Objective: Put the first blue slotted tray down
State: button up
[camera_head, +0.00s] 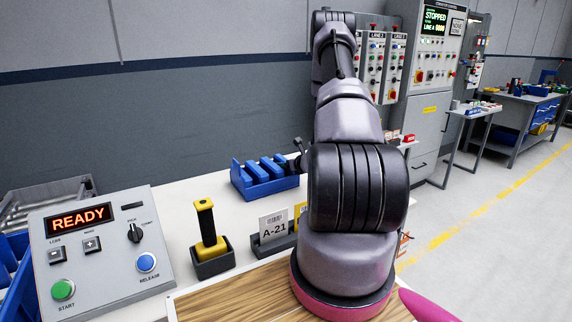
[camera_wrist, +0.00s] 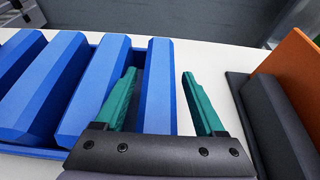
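The blue slotted tray (camera_head: 268,189) sits on the white worktop, left of my arm in the head view, with several raised blue bars across it. In the wrist view the tray (camera_wrist: 35,152) fills the left half and looks level. My gripper (camera_wrist: 163,95) has two teal fingers spread apart. The left finger is inside the tray beside a bar. The right finger is outside it, with the tray's right-end blue piece (camera_wrist: 160,75) between them. A strip of white shows between that piece and the right finger. In the head view the fingers are mostly hidden by my arm.
A dark card stand (camera_head: 262,248) with an A-21 card is in front of the tray. In the wrist view, a dark block (camera_wrist: 275,125) and orange panel (camera_wrist: 300,65) are close right.

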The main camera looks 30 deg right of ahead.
jog(key=shift+r, duration=0.1)
jog(key=shift+s+r, duration=0.1)
jog(key=shift+s, duration=0.1)
jog(key=v, duration=1.1)
jog(key=w+a+r+n+y, duration=0.2)
jog(key=a+r+n+y, duration=0.4)
jog(key=a+r, duration=0.55)
jog(key=s+a+r+n+g+y, duration=0.4)
jog(key=s+a+r+n+g, duration=0.15)
jog(key=a+r+n, duration=0.55)
jog(key=s+a+r+n+g+h, duration=0.1)
jog(key=s+a+r+n+g, duration=0.1)
jog(key=s+a+r+n, duration=0.3)
jog(key=s+a+r+n+g+h, duration=0.1)
jog(key=s+a+n+g+h, duration=0.15)
jog(key=s, duration=0.45)
jog(key=s+d+r+n+t+h, duration=0.3)
jog(key=s+d+r+n+h, duration=0.1)
jog(key=s+r+n+h, duration=0.1)
jog(key=shift+s+d+r+n+t, duration=0.3)
jog(key=shift+s+r+n, duration=0.65)
jog(key=shift+s, duration=0.55)
